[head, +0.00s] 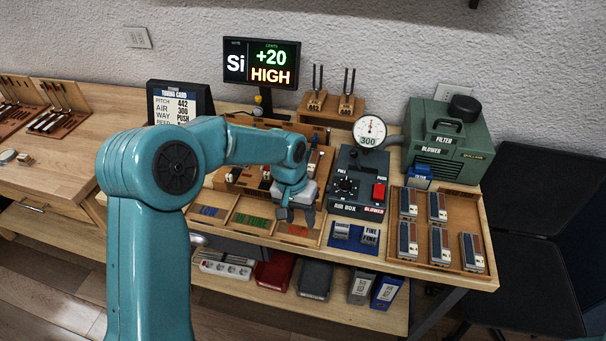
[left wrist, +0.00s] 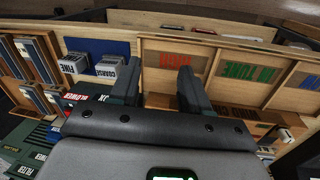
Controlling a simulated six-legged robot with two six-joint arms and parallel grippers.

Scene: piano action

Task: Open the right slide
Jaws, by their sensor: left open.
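The dark air box (head: 345,205), marked PULL and PUSH, stands right of my left gripper. It has a black knob (head: 346,185) and a red switch (head: 379,192) on top. A round dial gauge (head: 370,131) reading 300 sits above it. I cannot make out a right slide clearly. My left gripper (head: 296,217) points down over the front of the sorting tray, left of the air box, and looks empty. In the left wrist view its two fingers (left wrist: 158,90) are apart, with the red-labelled compartment (left wrist: 175,60) beyond them. My right gripper is not in view.
FINE and COARSE blocks (head: 341,229) sit on a blue mat by the air box. A tray (head: 398,259) of reed blocks is at right, a green filter blower (head: 447,140) behind. The display (head: 262,63) reads Si +20 HIGH. My left arm hides part of the bench.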

